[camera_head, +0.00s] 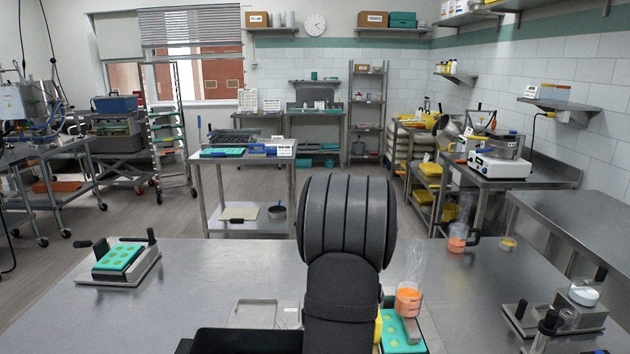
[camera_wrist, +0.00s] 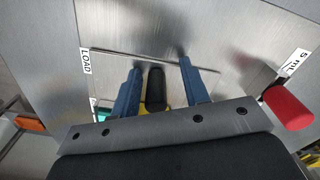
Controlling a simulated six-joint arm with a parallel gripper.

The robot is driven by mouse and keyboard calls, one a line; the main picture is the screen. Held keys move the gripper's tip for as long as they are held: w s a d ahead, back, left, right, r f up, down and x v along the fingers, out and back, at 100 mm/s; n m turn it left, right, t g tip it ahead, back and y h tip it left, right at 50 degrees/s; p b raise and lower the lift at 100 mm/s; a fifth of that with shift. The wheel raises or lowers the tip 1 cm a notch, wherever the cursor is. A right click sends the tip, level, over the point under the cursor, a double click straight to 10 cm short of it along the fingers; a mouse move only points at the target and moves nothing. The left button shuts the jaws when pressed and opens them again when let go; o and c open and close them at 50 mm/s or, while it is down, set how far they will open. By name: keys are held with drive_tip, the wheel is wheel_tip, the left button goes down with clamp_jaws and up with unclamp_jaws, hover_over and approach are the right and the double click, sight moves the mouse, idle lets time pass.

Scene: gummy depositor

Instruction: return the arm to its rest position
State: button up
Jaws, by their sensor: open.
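My arm rises in the middle of the head view and hides my gripper there. In the wrist view my gripper (camera_wrist: 160,68) is open, its two blue fingers spread apart. A black rounded handle (camera_wrist: 155,88) with yellow below it shows between the fingers; I cannot tell whether they touch it. Beyond the fingertips is a grey metal surface (camera_wrist: 140,28) with a LOAD label (camera_wrist: 86,61).
A red knob (camera_wrist: 287,107) stands right of the fingers. Beside my arm are a steaming orange beaker (camera_head: 408,299) and a teal mould (camera_head: 401,338). Another teal mould (camera_head: 118,257) sits at left, clamps (camera_head: 566,317) at right. The steel table (camera_head: 215,285) is clear left of centre.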

drive_tip(key=a, duration=0.7)
drive_tip(key=shift+r, duration=0.2)
wheel_tip(320, 180, up, 17)
drive_tip(key=w+a+f+n, duration=0.2)
drive_tip(key=a+n, duration=0.2)
drive_tip(key=a, duration=0.3)
drive_tip(key=w+a+f+n, duration=0.2)
drive_tip(key=w+a+n, duration=0.1)
drive_tip(key=a+n, duration=0.2)
drive_tip(key=shift+a+f, duration=0.3)
drive_tip(key=shift+a, duration=0.85)
drive_tip(key=shift+d, duration=0.1)
drive_tip(key=s+d+r+m, duration=0.2)
drive_tip(key=s+d+m, duration=0.1)
drive_tip(key=d+m, duration=0.3)
drive_tip(key=s+d+r+m, duration=0.2)
drive_tip(key=d+r+m, duration=0.1)
drive_tip(key=d, duration=0.6)
wheel_tip(320, 180, down, 6)
drive_tip(key=shift+a+f, duration=0.2)
drive_tip(key=shift+a, duration=0.05)
